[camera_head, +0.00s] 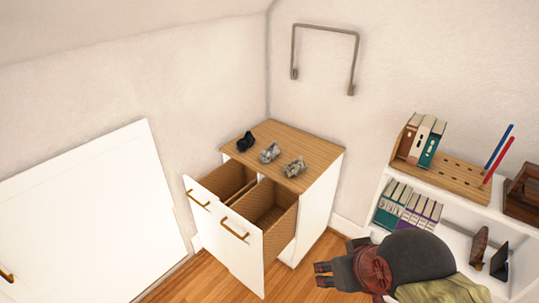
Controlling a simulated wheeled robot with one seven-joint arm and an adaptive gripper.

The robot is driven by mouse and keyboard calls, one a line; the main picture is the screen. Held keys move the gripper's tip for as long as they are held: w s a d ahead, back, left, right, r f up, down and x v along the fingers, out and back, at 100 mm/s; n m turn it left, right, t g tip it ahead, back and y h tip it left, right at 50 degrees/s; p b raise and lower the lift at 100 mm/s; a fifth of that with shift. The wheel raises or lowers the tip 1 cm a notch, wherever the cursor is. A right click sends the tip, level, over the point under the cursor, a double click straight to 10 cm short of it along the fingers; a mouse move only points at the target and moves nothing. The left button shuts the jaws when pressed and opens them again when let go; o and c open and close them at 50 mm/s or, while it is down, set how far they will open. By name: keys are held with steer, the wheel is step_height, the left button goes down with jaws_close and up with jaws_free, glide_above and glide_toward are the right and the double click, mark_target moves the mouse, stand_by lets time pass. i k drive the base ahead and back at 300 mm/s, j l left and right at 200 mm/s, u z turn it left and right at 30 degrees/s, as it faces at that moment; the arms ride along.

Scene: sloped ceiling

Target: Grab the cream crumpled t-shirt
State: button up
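Three small crumpled cloth-like items lie in a row on the wooden top of a white cabinet (315,157). The right one, nearest the front corner, is pale cream-beige with grey shading and looks most like the cream crumpled t-shirt (293,168). The middle one (269,153) is pale grey-beige and similar. The left one (245,142) is dark navy. My gripper (319,275) is at the lower right of the cabinet, apart from it and well away from the cloths. Its dark fingers point left, stand apart and hold nothing.
Two cabinet drawers (254,224) are pulled open at the front, with brass handles. A white shelf (460,208) with books, a holed wooden block and pens stands at the right. A white panel (90,215) is at the left. A metal rail (325,30) is on the wall.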

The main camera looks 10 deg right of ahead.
mark_target(295, 167)
steer(key=i+l+u, duration=0.15)
steer(key=i+l, duration=0.25)
steer(key=i+l+u, duration=0.15)
steer(key=i+l, duration=0.3)
steer(key=i+l+u, duration=0.2)
steer(key=i+l, duration=0.15)
steer(key=l, duration=0.15)
steer(key=i+l+u, duration=0.15)
steer(key=i+l, duration=0.2)
steer(key=l, duration=0.2)
